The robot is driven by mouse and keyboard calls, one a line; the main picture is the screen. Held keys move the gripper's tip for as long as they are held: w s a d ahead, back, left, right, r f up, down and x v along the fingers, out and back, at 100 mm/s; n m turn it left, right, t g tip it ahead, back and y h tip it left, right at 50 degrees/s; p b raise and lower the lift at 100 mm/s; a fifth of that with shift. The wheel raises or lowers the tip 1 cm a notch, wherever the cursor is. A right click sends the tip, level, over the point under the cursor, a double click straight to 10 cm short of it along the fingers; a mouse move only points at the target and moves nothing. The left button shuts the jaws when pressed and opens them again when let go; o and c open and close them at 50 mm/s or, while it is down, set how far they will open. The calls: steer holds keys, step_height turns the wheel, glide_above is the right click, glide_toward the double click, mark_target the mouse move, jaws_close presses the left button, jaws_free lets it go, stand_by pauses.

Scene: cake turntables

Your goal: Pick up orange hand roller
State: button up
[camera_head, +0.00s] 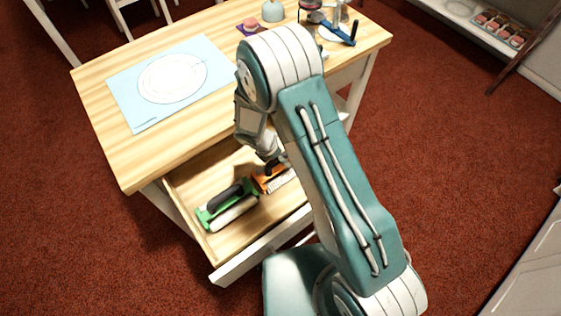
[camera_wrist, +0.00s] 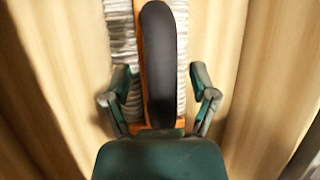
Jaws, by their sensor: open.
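The orange hand roller (camera_head: 262,182) lies in the open drawer (camera_head: 256,224), partly hidden behind my arm in the head view. In the wrist view its black handle (camera_wrist: 158,65) runs upright through the middle, with silvery ridged roller surfaces on both sides and orange edges. My gripper (camera_wrist: 160,92) is open, its two fingers on either side of the handle's lower part. I cannot tell whether the fingers touch the roller. A green hand roller (camera_head: 226,205) with a black handle lies beside the orange one in the drawer, to its left.
The drawer hangs open from a wooden table (camera_head: 120,150). On the tabletop are a light blue mat (camera_head: 125,82) with a white round shape and several small items at the back right. The drawer's front panel (camera_head: 262,247) and side walls stand around the rollers.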

jaws_close()
steer(key=shift+r, duration=0.1)
steer(key=shift+r, duration=0.3)
step_height(320, 180, up, 3)
steer(key=shift+f, duration=0.1)
steer(key=s+a+r, duration=0.4)
steer(key=s+r, duration=0.5)
steer(key=s, duration=0.4)
steer(key=shift+s+r, duration=0.2)
steer(key=shift+r, duration=0.05)
